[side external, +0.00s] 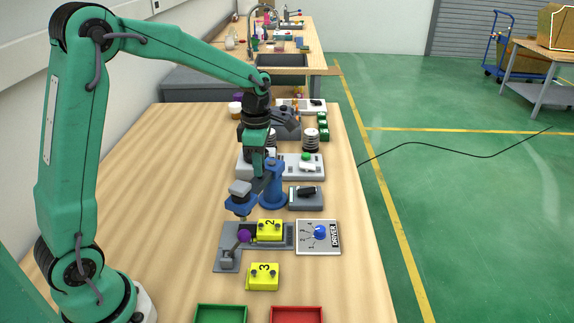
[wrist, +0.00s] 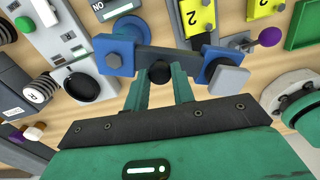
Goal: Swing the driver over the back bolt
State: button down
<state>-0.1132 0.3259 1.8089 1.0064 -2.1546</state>
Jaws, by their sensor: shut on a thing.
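The driver is a blue swing arm on a blue post (side external: 273,190), with a grey-capped head (side external: 240,190) at its free end. In the wrist view the arm bar (wrist: 185,58) runs from the post to the head (wrist: 226,78). My gripper (side external: 257,178) is shut on the black knob (wrist: 160,72) midway along the bar. The yellow block marked 2 (side external: 270,230) sits in the grey fixture (side external: 229,239), with dark bolts on it. The driver head hangs left of this block, beside its bolts rather than over them. Its tip's exact height is unclear.
A purple-knobbed lever (side external: 243,236) stands at the fixture's left. The DRIVER dial panel (side external: 318,236) lies right of it. Yellow block 3 (side external: 264,277), a green tray (side external: 221,314) and a red tray (side external: 297,315) are nearer. Devices crowd behind the post; the table's left is clear.

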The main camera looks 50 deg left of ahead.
jog(key=shift+w+d+n, duration=0.2)
jog(key=shift+d+n, duration=0.25)
jog(key=shift+n, duration=0.4)
jog(key=shift+w+d+n, duration=0.2)
jog(key=shift+d+n, duration=0.2)
jog(key=shift+n, duration=0.45)
jog(key=c, duration=1.2)
grip_release()
jog(key=shift+o, duration=0.2)
notch_tip(320, 180, up, 8)
